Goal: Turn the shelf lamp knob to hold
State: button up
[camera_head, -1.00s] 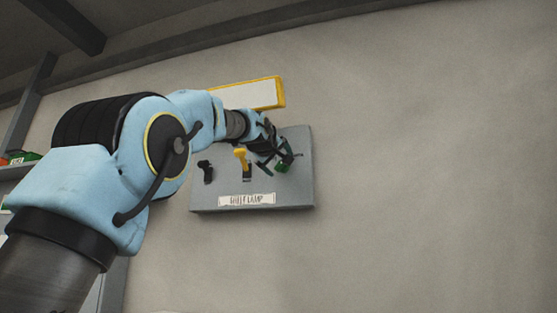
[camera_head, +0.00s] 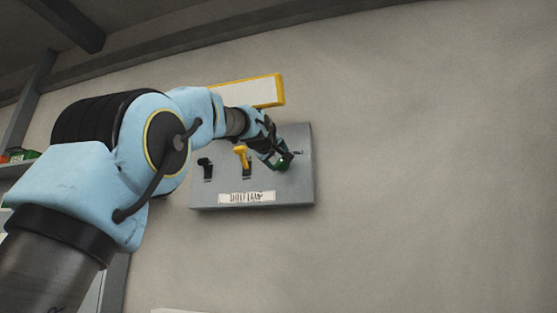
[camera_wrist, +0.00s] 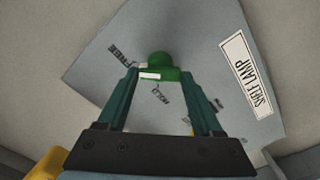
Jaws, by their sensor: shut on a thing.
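The green knob (camera_head: 285,162) is at the right of a grey wall panel (camera_head: 300,190). In the wrist view the knob (camera_wrist: 160,60) has a white mark on its near side. The word FREE is to its left and the word HOLD is below it. I cannot tell exactly which word the mark points to. My gripper (camera_head: 277,158) is shut on the knob, with one green finger on each side in the wrist view (camera_wrist: 159,76). The fingers partly hide the knob in the head view. A white SHELF LAMP plate (camera_head: 247,197) is on the panel.
A yellow lever (camera_head: 241,156) and a black lever (camera_head: 206,167) stick out of the panel left of the knob. A yellow-edged white board (camera_head: 255,94) is on the wall above. The wall to the right is bare.

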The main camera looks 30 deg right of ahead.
jog(key=shift+n, duration=0.4)
jog(key=n, duration=0.3)
jog(key=shift+n, duration=0.4)
jog(key=n, duration=0.9)
jog(key=shift+f, duration=0.1)
jog(key=shift+f+n+p, duration=0.1)
jog(key=shift+n+p, duration=0.35)
jog(key=shift+n, duration=1.75)
jog(key=o, duration=1.4)
jog(key=shift+c, duration=0.2)
